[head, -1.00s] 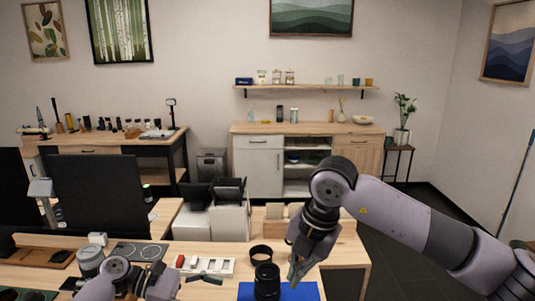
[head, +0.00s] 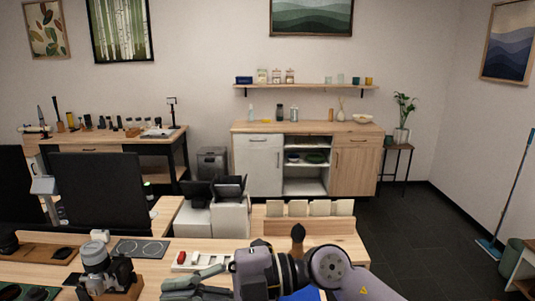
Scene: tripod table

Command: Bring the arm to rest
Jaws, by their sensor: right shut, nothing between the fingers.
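My right gripper (head: 188,284) is low at the bottom middle of the head view. Its grey fingers point left over the near table, and it is shut with nothing between them. The wrist and rounded joint of my right arm stretch to its right along the bottom edge. The arm covers much of the blue mat (head: 306,295), of which only a corner shows. My left gripper is not in view.
The wooden table (head: 222,244) holds a silver and black camera (head: 97,261), a white tray with a red item (head: 181,258), and a dark-headed upright object (head: 297,234) just behind my right arm. A white-slotted wooden rack (head: 310,226) stands behind.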

